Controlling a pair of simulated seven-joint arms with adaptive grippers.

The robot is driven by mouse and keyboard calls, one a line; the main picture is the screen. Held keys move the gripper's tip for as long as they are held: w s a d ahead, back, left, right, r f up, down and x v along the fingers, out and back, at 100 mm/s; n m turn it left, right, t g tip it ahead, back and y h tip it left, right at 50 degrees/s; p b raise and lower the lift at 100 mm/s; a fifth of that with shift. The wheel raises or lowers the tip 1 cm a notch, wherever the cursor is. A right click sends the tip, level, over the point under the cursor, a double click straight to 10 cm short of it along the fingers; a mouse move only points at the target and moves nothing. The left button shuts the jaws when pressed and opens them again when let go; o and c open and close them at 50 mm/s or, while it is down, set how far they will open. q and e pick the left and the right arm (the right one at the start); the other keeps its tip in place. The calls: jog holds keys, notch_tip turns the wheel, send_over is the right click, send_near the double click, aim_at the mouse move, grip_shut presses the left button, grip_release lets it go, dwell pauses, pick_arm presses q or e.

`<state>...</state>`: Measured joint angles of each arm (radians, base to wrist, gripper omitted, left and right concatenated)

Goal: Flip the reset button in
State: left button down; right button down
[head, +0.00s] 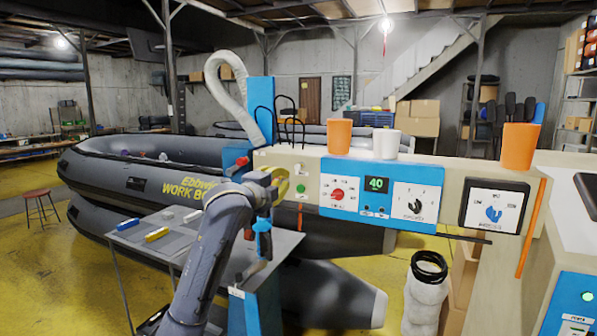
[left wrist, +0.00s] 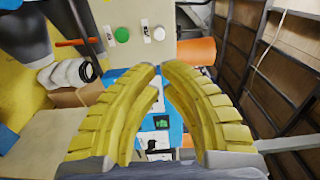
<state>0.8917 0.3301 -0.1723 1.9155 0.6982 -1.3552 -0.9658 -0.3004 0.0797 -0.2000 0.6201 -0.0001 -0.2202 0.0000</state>
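A beige control housing (head: 455,168) fills the middle and right of the head view. A round green button (head: 300,188) sits near its left end, and shows at the top of the left wrist view (left wrist: 122,35). I cannot read which control is labelled reset. A red knob (head: 338,194) and a green "40" display (head: 376,184) are on the blue panel. My left gripper (head: 279,186), with yellow ribbed fingers, is just left of the green button. In the left wrist view its fingertips (left wrist: 159,68) come together with nothing visible between them. My right gripper is not in view.
Two orange cups (head: 340,136) (head: 520,146) and a white cup (head: 386,143) stand on the housing. A black-framed box with a blue dial (head: 493,213) is at its right. A grey table (head: 180,237) with small blocks stands at left. A grey inflatable boat (head: 140,180) lies behind.

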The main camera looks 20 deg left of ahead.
pick_arm(q)
send_near(306, 165)
jog(key=w, duration=0.4)
jog(key=shift+d+f, duration=0.15)
jog(key=shift+d, duration=0.2)
jog(key=shift+w, duration=0.1)
jog(key=shift+w+d, duration=0.15)
jog(key=shift+w, duration=1)
jog(key=shift+s, duration=0.1)
jog(key=shift+s, duration=0.25)
jog(key=s+a, duration=0.2)
jog(key=s, duration=1.1)
jog(key=shift+s, duration=0.1)
